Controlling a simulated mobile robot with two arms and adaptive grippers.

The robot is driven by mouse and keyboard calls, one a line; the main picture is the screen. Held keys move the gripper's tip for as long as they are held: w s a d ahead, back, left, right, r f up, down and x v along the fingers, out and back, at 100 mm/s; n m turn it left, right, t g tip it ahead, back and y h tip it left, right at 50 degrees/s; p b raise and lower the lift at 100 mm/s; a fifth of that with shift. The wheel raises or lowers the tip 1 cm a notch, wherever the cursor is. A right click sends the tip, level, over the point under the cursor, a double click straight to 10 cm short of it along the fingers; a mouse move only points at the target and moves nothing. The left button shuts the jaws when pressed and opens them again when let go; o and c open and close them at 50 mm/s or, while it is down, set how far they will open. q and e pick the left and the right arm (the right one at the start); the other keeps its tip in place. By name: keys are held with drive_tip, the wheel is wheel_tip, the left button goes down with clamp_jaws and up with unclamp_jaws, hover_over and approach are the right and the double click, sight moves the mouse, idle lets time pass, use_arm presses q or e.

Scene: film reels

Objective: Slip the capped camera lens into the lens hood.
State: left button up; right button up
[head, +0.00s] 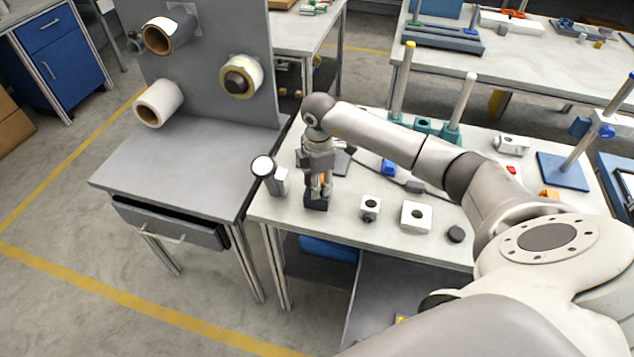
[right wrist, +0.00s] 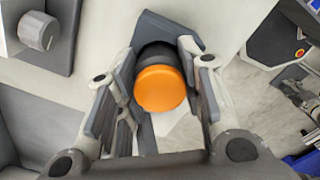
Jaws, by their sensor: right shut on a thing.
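My right gripper (head: 320,192) points down at the left part of the workbench. In the right wrist view its fingers (right wrist: 158,100) stand on both sides of a black lens (right wrist: 153,54) with a round orange cap (right wrist: 160,88), and it is shut on this lens. The orange also shows between the fingers in the head view (head: 322,180). A dark blue-grey block (head: 316,204), which may be the lens hood, is directly beneath the lens. Its opening is hidden, and I cannot tell whether the lens is inside it or just above. My left gripper is not in view.
Teal-based posts (head: 455,110) stand behind. A grey reel stand (head: 180,165) adjoins on the left.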

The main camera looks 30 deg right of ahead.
drive_tip(key=shift+s+a+f+b, duration=0.1)
drive_tip(key=shift+s+f+b, duration=0.1)
drive_tip(key=shift+s+f, duration=0.35)
drive_tip(key=shift+s+a+f+b, duration=0.1)
drive_tip(key=shift+s+f+b, duration=0.1)
drive_tip(key=shift+f, duration=0.55)
drive_tip(key=shift+c, duration=0.4)
drive_tip(key=o, duration=1)
drive_tip(key=shift+o, duration=1.4)
drive_tip(key=shift+w+d+f, duration=0.2)
drive_tip(key=shift+w+f, duration=0.1)
drive_tip(key=shift+w, duration=0.15)
drive_tip(key=shift+r, duration=0.15)
drive_tip(key=shift+c, duration=0.2)
wheel_tip(320, 180, up, 2)
drive_tip(key=shift+d+r+p, duration=0.15)
drive_tip(key=shift+r+p, duration=0.1)
drive_tip(key=shift+p, duration=0.95)
drive_tip(key=shift+c, duration=1.2)
wheel_tip(320, 180, up, 9)
drive_tip(key=p, duration=0.6)
drive_tip(key=shift+w+p, duration=0.15)
drive_tip(key=shift+p, duration=0.25)
drive_tip(key=shift+f, duration=0.1)
